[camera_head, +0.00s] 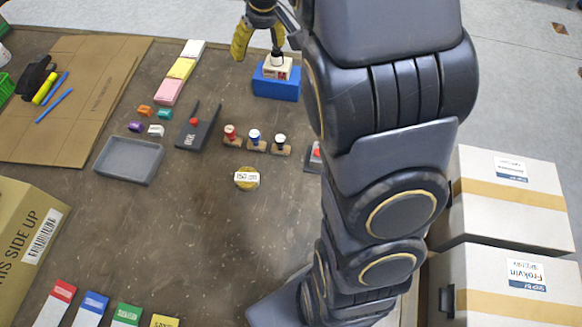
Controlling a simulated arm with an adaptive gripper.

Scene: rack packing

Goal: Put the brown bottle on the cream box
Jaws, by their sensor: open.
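A small bottle with a dark top and pale label (277,59), which I take as the brown bottle, appears to stand upright on the cream box (279,73). Its brown colour is hard to make out at this size. The cream box has a reddish mark and sits on a blue block (276,88). My gripper (260,48), with yellow fingers, is open at the top of the view. One finger is left of the bottle; the other is close above it. Whether that finger touches the bottle cannot be told.
Several small capped pieces (254,137) on wooden bases stand in front of the blue block. A grey tray (128,161), a dark stand (197,131) and coloured pads (181,68) lie left. White cartons (510,199) stand right. The table's lower middle is mostly clear.

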